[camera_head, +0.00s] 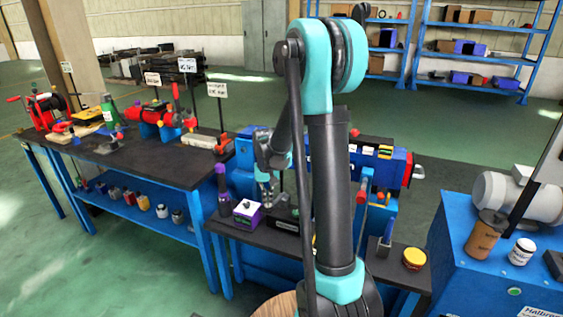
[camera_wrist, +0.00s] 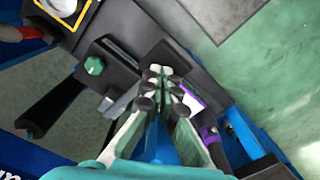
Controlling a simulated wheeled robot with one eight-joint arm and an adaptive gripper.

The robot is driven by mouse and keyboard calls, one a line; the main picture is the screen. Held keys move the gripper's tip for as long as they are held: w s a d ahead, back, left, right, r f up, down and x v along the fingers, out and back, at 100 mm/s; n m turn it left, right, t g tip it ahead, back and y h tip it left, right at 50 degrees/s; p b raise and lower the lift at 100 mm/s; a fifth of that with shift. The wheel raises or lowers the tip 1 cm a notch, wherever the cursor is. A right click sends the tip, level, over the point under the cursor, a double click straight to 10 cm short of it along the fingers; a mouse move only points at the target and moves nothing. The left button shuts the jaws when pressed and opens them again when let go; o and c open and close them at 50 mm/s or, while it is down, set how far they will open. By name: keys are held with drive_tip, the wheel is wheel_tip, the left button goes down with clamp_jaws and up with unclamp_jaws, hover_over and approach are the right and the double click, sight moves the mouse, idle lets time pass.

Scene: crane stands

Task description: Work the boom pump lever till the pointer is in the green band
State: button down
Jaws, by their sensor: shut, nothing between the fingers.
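In the wrist view my gripper (camera_wrist: 160,72) is shut, with nothing between its fingertips. It hangs over a dark bench top and a small dark block. In the head view my gripper (camera_head: 265,190) shows beside the blue machine, partly behind my arm. A black bar with a rounded grip (camera_wrist: 52,105) lies lower left in the wrist view, apart from the fingers; I cannot tell whether it is the boom pump lever. A green knob (camera_wrist: 94,65) sits left of the fingertips. A pale round face in a yellow frame (camera_wrist: 60,10) is cut off at the top; no pointer or green band is readable.
A purple-and-white box (camera_head: 247,213) and a purple bottle (camera_head: 223,186) stand on the front bench. A red-and-yellow jar (camera_head: 414,258) stands at its right. A dark bench (camera_head: 150,165) is at left, a blue cabinet (camera_head: 458,270) at right. Green floor lies between.

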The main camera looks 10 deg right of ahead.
sight(268, 209)
drive_tip(key=shift+f, duration=2.1)
drive_tip(key=shift+r, duration=4.8)
drive_tip(key=shift+r, duration=0.1)
drive_tip(key=shift+f, duration=4.9)
drive_tip(key=shift+r, duration=4.8)
